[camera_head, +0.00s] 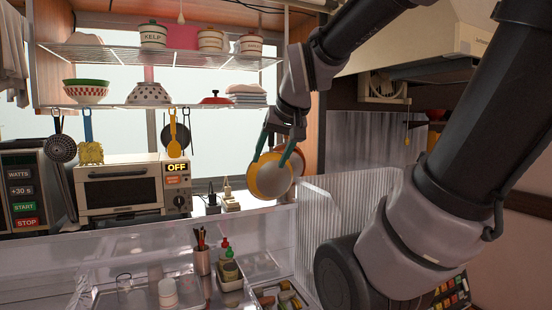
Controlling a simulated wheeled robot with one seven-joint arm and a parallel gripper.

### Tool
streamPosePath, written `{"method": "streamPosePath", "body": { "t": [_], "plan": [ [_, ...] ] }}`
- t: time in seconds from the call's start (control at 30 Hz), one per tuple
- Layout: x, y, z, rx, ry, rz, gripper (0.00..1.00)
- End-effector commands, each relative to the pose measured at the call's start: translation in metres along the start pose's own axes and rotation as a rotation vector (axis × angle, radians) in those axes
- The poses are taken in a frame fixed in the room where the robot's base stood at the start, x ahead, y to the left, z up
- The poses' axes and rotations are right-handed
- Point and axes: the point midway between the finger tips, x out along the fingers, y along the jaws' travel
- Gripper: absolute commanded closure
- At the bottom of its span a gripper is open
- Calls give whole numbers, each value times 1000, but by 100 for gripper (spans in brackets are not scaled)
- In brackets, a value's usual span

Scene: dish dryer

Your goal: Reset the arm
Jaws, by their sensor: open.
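My arm comes in from the upper right and bends down to my gripper (269,161) near the middle of the view. Its two teal fingers are apart and point downward. I see nothing clearly held between the fingers.
A toaster oven (120,188) marked OFF stands left, beside a microwave (22,190). Wire shelves above hold bowls (85,92) and canisters (153,36). Utensils hang below them. A ribbed clear panel (340,215) stands right of centre. A utensil cup (202,258) and bottles are below.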

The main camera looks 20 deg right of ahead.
Motion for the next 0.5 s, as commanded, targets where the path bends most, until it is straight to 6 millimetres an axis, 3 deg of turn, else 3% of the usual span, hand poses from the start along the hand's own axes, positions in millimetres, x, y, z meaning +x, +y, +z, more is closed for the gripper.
{"method": "streamPosePath", "body": {
  "t": [0.1, 0.2, 0.5],
  "plan": [
    [-25, -1, 28, 63, -41, -48, 36],
    [-34, -1, 41, 93, -65, -70, 36],
    [-37, -1, 45, 104, -77, -77, 36]
  ]
}}
